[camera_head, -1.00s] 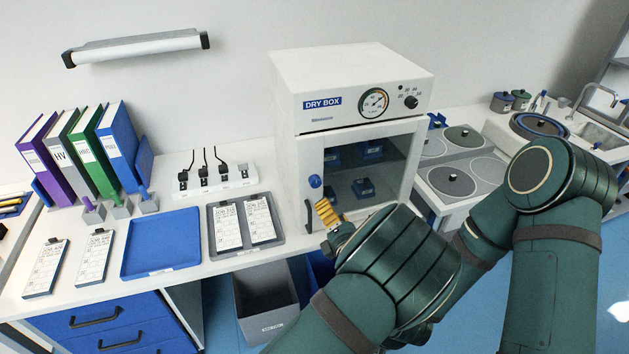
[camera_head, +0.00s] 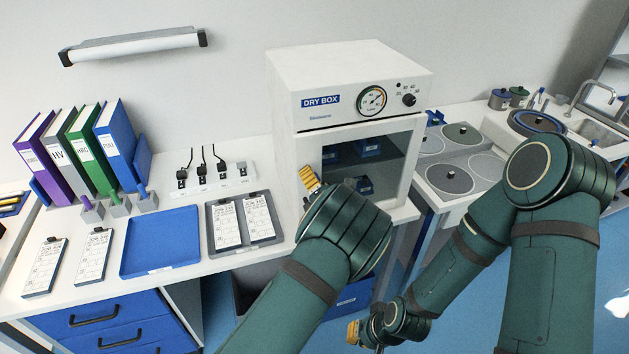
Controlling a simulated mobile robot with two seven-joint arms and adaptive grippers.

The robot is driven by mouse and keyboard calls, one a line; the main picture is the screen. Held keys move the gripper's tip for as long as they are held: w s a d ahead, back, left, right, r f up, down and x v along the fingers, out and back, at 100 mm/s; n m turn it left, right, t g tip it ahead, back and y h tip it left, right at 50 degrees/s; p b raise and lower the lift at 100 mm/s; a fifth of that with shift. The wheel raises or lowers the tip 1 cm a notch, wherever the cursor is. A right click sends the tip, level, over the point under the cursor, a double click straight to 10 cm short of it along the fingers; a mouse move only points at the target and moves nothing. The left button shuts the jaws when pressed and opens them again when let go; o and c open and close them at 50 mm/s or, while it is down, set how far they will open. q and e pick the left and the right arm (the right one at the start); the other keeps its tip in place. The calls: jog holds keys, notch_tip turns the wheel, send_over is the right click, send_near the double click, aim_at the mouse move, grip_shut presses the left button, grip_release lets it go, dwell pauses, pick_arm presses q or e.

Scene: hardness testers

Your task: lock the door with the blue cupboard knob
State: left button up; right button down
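The dry box (camera_head: 345,67) is a white cabinet on the bench with a dark glass door (camera_head: 392,150) in its front. The door looks shut against the cabinet. The blue knob at the door's left side is hidden now behind my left gripper (camera_head: 308,179). Only the yellow ribbed fingertips of that gripper show, over the knob's place; whether they touch or hold it cannot be seen. A bit of the black door handle (camera_head: 305,203) shows just below. My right gripper (camera_head: 353,332) hangs low in front of the bench, apart from the door, its fingers partly hidden.
A dial gauge (camera_head: 371,100) and a black control knob (camera_head: 409,100) sit above the door. A grey tray (camera_head: 213,240) with cards, an empty blue tray (camera_head: 160,241) and a power strip (camera_head: 215,177) lie left. Round-lidded units (camera_head: 450,178) stand right.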

pick_arm(q)
grip_shut()
